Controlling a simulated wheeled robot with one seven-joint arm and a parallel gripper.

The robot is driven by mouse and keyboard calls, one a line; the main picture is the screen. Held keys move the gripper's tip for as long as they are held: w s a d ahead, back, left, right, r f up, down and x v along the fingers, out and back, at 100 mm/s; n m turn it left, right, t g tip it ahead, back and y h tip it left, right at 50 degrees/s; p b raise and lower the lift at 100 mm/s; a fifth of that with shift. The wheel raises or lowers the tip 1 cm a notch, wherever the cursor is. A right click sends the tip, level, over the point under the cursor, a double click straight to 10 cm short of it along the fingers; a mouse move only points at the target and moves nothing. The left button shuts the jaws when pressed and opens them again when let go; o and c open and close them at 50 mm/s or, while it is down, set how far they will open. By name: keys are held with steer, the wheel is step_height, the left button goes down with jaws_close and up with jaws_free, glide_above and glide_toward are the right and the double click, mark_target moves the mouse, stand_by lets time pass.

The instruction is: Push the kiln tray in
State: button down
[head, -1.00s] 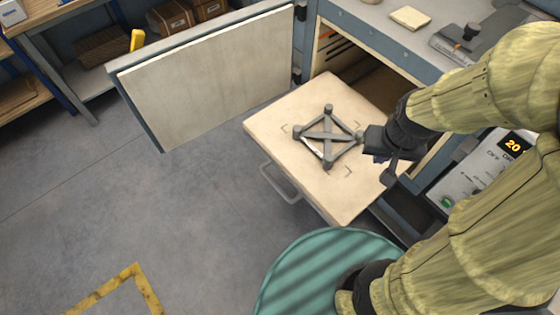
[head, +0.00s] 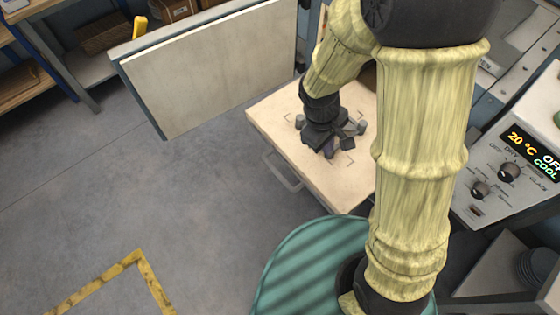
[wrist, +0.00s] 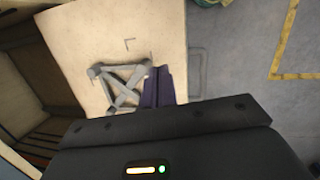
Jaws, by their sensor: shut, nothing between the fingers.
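The kiln tray (head: 272,126) is a pale slab pulled out of the kiln, with a grey handle (head: 285,178) on its front edge. It also shows in the wrist view (wrist: 100,38), where the handle (wrist: 196,72) lies to its right. A grey stand with corner posts (wrist: 122,86) sits on the tray; in the head view my gripper and wrist hide much of it. My gripper (head: 330,150) is over the tray at the stand, pointing down. In the wrist view its fingers (wrist: 158,88) are together and empty, beside the stand. I cannot tell whether they touch it.
The kiln door (head: 215,70) stands open at the left. The kiln opening (wrist: 25,80) is dark at the left of the wrist view. A control panel (head: 505,170) reading 20 °C is at the right. The grey floor (head: 190,190) in front of the tray is clear.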

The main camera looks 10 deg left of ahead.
steer(key=s+a+f+n+t+h, duration=0.1)
steer(key=s+a+f+n+t, duration=0.1)
steer(key=a+f+n, duration=0.4)
steer(key=s+a+f+n+t+h, duration=0.2)
steer(key=a+f+n, duration=0.4)
steer(key=a+n, duration=0.5)
steer(key=s+a+t, duration=0.1)
steer(key=a+t, duration=0.1)
steer(key=shift+s+a+f+p, duration=0.15)
steer(key=shift+a+f+p, duration=0.2)
steer(key=shift+f, duration=0.05)
steer(key=p, duration=0.4)
glide_toward(286, 162)
steer(key=x, duration=0.6)
steer(key=shift+s+f, duration=0.15)
steer(key=shift+w+d, duration=0.1)
steer(key=shift+w, duration=0.1)
steer(key=shift+s, duration=0.1)
steer(key=shift+f+b, duration=0.1)
steer(key=shift+b, duration=0.2)
